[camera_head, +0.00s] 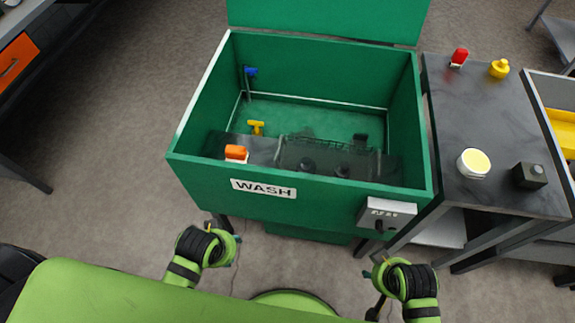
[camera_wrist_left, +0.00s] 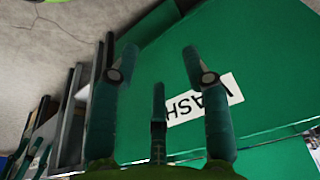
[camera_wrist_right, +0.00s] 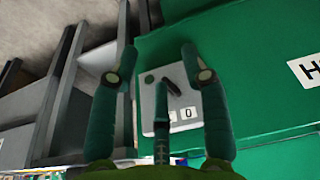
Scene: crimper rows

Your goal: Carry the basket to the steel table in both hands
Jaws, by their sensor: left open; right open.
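A dark wire-mesh basket (camera_head: 318,157) sits low inside the green wash tank (camera_head: 300,213), near its front wall. Its outline is faint, and dark round objects show in or by it. My left gripper (camera_head: 225,230) is open and empty outside the tank's front; in the left wrist view the open fingers (camera_wrist_left: 158,57) face the green wall by the WASH label. My right gripper (camera_head: 372,265) is open and empty below the control box; in the right wrist view its fingers (camera_wrist_right: 159,54) face that box. A dark grey-topped table (camera_head: 485,115) stands right of the tank; I cannot tell whether it is the steel table.
The tank's green lid (camera_head: 330,15) stands up at the back. A control box (camera_head: 386,213) juts from the front right. Several small items are on the grey-topped table. Floor at left is clear.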

